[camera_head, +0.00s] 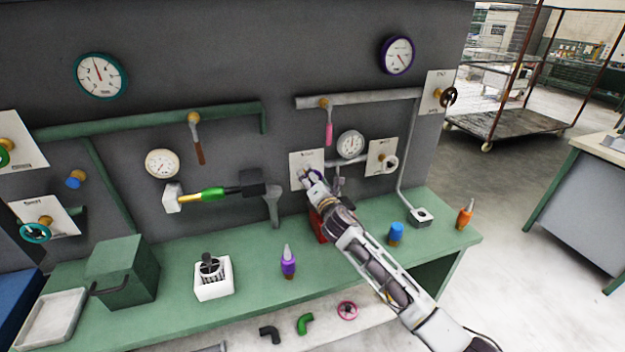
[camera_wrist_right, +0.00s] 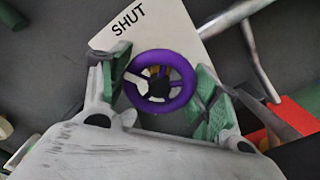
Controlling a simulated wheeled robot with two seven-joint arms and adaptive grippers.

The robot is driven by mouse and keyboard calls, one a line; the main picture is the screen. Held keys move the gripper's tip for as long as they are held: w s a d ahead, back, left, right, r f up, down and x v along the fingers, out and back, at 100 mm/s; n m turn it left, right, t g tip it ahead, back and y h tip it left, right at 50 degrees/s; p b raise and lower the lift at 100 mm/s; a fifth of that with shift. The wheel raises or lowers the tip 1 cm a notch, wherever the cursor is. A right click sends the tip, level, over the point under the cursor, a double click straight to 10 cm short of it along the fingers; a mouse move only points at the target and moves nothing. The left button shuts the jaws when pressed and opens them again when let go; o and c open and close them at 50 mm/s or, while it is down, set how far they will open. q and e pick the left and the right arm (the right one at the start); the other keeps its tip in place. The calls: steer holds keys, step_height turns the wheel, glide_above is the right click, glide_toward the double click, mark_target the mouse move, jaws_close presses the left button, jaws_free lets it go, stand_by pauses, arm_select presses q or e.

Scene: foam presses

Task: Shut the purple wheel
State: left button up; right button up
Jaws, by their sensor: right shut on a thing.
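The purple wheel (camera_wrist_right: 160,58) shows as a ring with a white spoke and a brass-coloured stem behind it in the right wrist view. It sits in front of a white plate (camera_wrist_right: 190,30) marked SHUT, which also shows on the wall in the head view (camera_head: 300,159). My right gripper (camera_wrist_right: 160,80) has one green-padded finger on each side of the wheel and is shut on its rim. In the head view the right gripper (camera_head: 312,178) is at the plate and hides most of the wheel. My left gripper is not in view.
A red object (camera_head: 318,227) stands on the green bench (camera_head: 358,262) beneath my right arm. A purple bottle (camera_head: 288,264) and blue cylinder (camera_head: 396,232) stand nearby.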

steer(key=m, duration=0.5)
steer(key=shift+m, duration=0.4)
steer(key=o, duration=1)
steer(key=shift+d, duration=0.1)
steer(key=shift+s, duration=0.15)
steer(key=shift+v, duration=5.85)
